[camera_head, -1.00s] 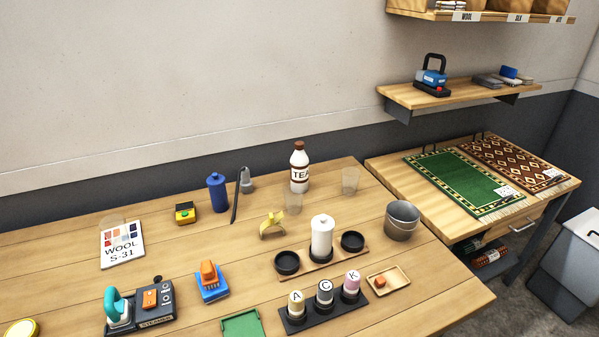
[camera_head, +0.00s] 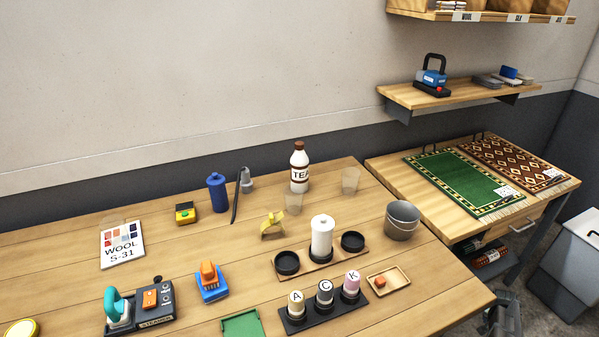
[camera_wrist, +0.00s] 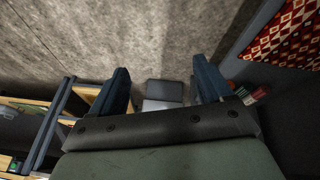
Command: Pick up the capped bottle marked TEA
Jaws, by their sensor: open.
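The bottle marked TEA (camera_head: 299,174) stands upright at the back of the wooden table in the head view. Dark grey parts of my arm (camera_head: 502,318) show at the lower right of the head view, beyond the table's right edge. The bottle is not seen in the wrist view.
Clear cups (camera_head: 350,181) stand right and front of the bottle, with a dark curved tool (camera_head: 237,195) and blue bottle (camera_head: 217,193) to its left. In front are a white canister (camera_head: 322,238), yellow clip (camera_head: 272,226) and metal bucket (camera_head: 402,221).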

